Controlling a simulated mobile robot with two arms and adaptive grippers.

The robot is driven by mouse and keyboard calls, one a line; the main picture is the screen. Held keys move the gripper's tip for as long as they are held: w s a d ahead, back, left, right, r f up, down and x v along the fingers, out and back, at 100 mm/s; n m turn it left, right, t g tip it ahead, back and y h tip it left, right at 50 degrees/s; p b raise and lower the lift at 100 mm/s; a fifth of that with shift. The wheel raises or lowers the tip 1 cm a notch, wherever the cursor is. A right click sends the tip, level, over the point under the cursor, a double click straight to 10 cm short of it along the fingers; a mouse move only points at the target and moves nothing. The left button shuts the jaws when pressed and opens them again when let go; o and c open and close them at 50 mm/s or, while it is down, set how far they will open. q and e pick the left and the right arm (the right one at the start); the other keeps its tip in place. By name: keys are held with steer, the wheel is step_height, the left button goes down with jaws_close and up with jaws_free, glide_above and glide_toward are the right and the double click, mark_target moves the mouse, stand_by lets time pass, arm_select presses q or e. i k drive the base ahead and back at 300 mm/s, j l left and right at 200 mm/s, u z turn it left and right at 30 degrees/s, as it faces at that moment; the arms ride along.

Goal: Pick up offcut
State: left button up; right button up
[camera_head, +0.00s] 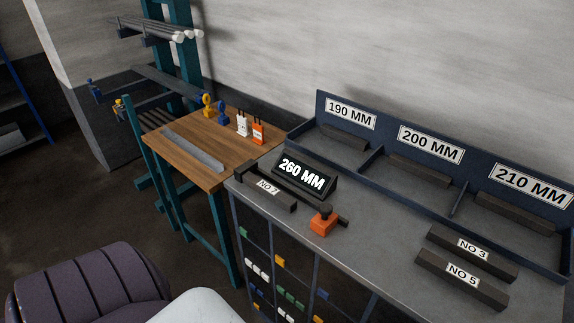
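No piece is marked as an offcut, so I cannot tell which one the task names. Dark bars labelled NO 3 (498,263) and NO 5 (489,291) lie apart on the right of the grey bench top (385,265). A dark piece labelled NO 7 (268,186) lies at the bench's left end, in front of a black display (318,187) reading 260 MM. Dark bars also lie in the bays marked 190 MM (346,137), 200 MM (420,170) and 210 MM (515,213). Neither of my grippers is in view.
A wooden table (165,152) at left holds a grey metal strip (193,151), two tags and blue and yellow fittings. A teal rack (185,65) with bars stands behind. The bench's front middle is clear.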

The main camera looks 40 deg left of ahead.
mark_target(285, 201)
steer(key=j+z, duration=0.1)
steer(key=j, duration=0.35)
steer(key=k+j+z, duration=0.1)
steer(key=j, duration=0.35)
steer(key=k+j+z, duration=0.1)
steer(key=j, duration=0.35)
steer(key=k+j+z, duration=0.15)
steer(key=j, duration=0.25)
steer(key=k+j+z, duration=0.1)
steer(key=j, duration=0.35)
